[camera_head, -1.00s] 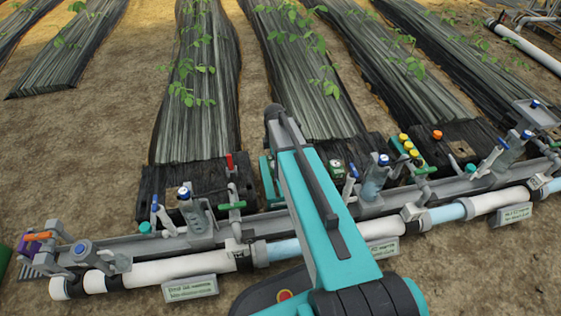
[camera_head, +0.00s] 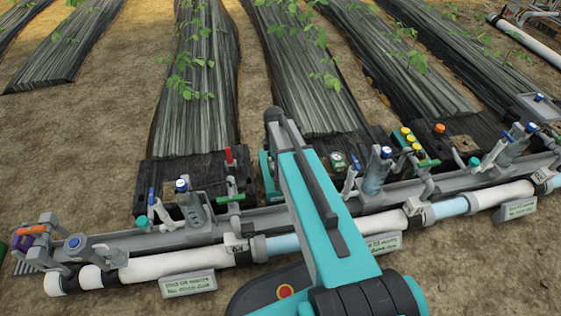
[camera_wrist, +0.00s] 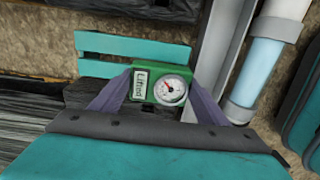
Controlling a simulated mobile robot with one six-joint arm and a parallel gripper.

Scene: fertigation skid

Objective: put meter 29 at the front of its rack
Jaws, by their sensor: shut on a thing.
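A green meter (camera_wrist: 165,86) with a round white dial and a white label sits between the two grey-purple fingers of my gripper (camera_wrist: 160,92) in the wrist view. The label seems to read "Lifted"; no number 29 is legible. My gripper is shut on this meter. Teal bars (camera_wrist: 132,45), perhaps part of a rack, lie just beyond it; I cannot tell whether the meter touches them. In the head view my arm hides the gripper. A teal frame (camera_head: 264,172) shows left of the arm. Another green item with a pale dial (camera_head: 338,161) sits right of the arm.
A grey channel (camera_head: 110,241) and white pipe (camera_head: 160,265) run across the front, with valves and a blue-capped bottle (camera_head: 377,172). Small signs (camera_head: 188,284) stand before the pipe. Dark covered plant beds (camera_head: 195,100) lie behind. Bare soil is clear at the front left.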

